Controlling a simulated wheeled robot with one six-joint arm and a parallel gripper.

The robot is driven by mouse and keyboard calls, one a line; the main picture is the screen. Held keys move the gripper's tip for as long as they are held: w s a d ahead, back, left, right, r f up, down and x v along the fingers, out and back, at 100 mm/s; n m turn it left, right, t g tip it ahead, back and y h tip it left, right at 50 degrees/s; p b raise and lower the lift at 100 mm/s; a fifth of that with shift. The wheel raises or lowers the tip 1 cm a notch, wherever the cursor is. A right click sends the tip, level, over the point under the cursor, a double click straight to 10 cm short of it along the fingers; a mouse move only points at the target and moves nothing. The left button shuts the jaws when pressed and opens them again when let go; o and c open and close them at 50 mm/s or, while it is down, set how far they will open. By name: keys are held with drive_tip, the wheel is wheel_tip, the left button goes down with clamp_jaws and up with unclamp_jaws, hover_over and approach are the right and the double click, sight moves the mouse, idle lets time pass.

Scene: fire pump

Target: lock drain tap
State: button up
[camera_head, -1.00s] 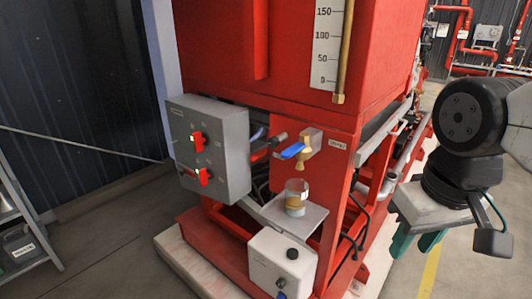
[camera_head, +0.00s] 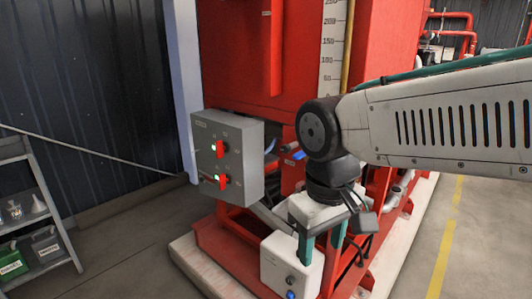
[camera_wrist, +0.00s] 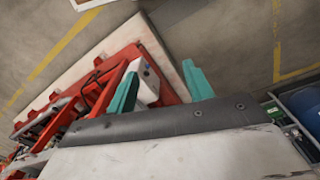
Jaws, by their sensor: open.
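The drain tap's blue lever (camera_head: 298,155) shows as a small patch left of my wrist in the head view. The tap's brass body and the cup under it are hidden behind my arm. My gripper (camera_head: 320,247) points downward in front of the red pump frame, its teal fingers apart with nothing held. In the wrist view my gripper (camera_wrist: 161,70) is also open. The white box (camera_wrist: 147,82) appears between and beyond its fingers. I cannot see the tap clearly in the wrist view.
A grey control box (camera_head: 228,157) with two red switches is left of the tap. The white box (camera_head: 291,266) stands low beside my fingers. A shelf (camera_head: 45,215) stands at far left. Open floor with a yellow line (camera_head: 445,240) lies right.

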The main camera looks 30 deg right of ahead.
drive_tip(key=w+d+f+n+g+h, duration=0.35)
drive_tip(key=w+d, duration=0.25)
drive_tip(key=w, duration=0.3)
drive_tip(key=n+t+h, duration=0.9)
drive_tip(key=n+h, duration=0.4)
drive_tip(key=n, duration=0.4)
approach(284, 150)
drive_tip(key=d, duration=0.3)
drive_tip(key=x, duration=0.3)
drive_tip(key=w+x, duration=0.1)
drive_tip(key=x, duration=0.2)
drive_tip(key=shift+x, duration=0.85)
drive_tip(key=c, duration=1)
